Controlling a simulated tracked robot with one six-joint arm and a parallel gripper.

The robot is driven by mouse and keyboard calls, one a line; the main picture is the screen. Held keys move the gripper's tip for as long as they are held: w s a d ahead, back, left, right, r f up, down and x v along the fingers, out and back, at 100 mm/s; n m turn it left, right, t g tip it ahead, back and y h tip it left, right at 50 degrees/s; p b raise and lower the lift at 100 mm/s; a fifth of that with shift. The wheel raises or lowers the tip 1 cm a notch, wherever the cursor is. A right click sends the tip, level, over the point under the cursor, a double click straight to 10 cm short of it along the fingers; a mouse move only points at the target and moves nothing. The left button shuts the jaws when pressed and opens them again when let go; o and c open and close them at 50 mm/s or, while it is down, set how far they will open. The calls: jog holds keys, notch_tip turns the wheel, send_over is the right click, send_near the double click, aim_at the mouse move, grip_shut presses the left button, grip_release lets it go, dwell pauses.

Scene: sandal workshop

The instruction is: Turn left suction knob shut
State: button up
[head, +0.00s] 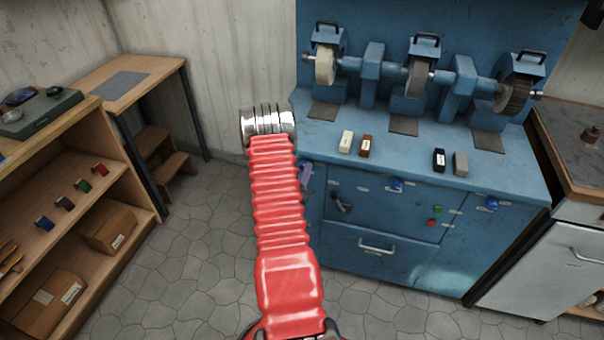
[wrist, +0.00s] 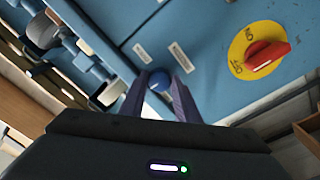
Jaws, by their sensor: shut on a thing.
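The left suction knob (wrist: 158,79) is a small round blue knob on the blue machine's front panel, seen in the wrist view. My gripper (wrist: 159,84) has its two purple fingers on either side of this knob and is shut on it. In the head view my gripper (head: 306,174) shows only partly beside my red arm, at the left end of the panel, and the knob is hidden there. Two more blue knobs show farther right, a middle one (head: 396,184) and a right one (head: 491,203).
A red rotary switch (wrist: 266,54) on a yellow disc is near my gripper. The blue grinding machine (head: 380,255) carries several wheels, with small blocks on its top. A wooden shelf (head: 130,165) stands left. Stone floor between is clear.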

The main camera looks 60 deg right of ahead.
jog(key=shift+f+n, duration=0.1)
jog(key=shift+n, duration=0.3)
jog(key=o, duration=1)
jog(key=shift+o, duration=0.2)
jog(key=s+a, duration=0.2)
jog(key=a, duration=1.1)
jog(key=shift+a+f, duration=0.3)
jog(key=shift+f, duration=0.1)
jog(key=shift+s, duration=0.1)
